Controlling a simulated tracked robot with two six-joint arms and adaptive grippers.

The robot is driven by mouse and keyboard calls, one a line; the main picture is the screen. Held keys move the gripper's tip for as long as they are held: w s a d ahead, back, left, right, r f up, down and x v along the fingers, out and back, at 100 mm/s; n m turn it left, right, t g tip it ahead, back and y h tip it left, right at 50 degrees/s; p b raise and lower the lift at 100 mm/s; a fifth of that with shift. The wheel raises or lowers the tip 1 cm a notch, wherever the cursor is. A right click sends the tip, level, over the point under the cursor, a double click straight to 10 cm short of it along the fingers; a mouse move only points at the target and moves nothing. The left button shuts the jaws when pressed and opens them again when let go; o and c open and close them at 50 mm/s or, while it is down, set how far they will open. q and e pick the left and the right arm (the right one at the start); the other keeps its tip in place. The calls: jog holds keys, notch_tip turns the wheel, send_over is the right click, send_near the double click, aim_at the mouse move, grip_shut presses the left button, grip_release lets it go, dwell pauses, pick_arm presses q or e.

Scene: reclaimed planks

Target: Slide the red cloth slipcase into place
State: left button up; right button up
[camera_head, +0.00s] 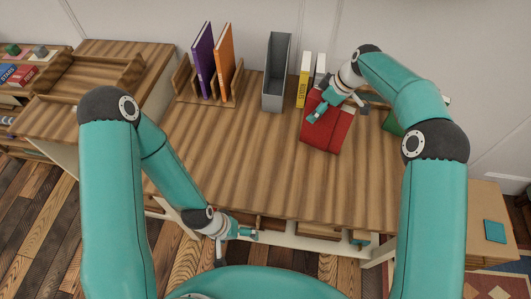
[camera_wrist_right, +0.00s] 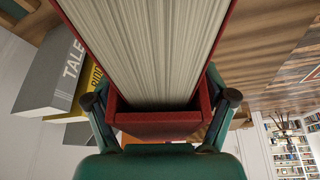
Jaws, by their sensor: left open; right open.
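The red cloth slipcase (camera_head: 322,130) is on the table, right of centre, partly hidden by my right gripper (camera_head: 322,108). In the right wrist view, a block of pale pages (camera_wrist_right: 150,45) shows between red sides, with a red end piece (camera_wrist_right: 158,125) nearest the camera. I cannot tell how the pages and case are joined. My right gripper is open, with its fingers (camera_wrist_right: 161,110) on either side of the red end. Whether they touch it is unclear. My left gripper (camera_head: 238,238) is open and empty by the table's front edge.
A grey upright file (camera_head: 276,75) stands left of a yellow book (camera_head: 304,80) and a grey book (camera_head: 320,70). A purple book (camera_head: 203,62) and an orange book (camera_head: 225,62) stand in a wooden rack (camera_head: 183,82). The table's left and middle front (camera_head: 235,160) are clear.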

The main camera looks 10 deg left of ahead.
jog(key=p+v, duration=0.2)
jog(key=v, duration=0.5)
jog(key=shift+p, duration=0.4)
jog(key=o, duration=0.3)
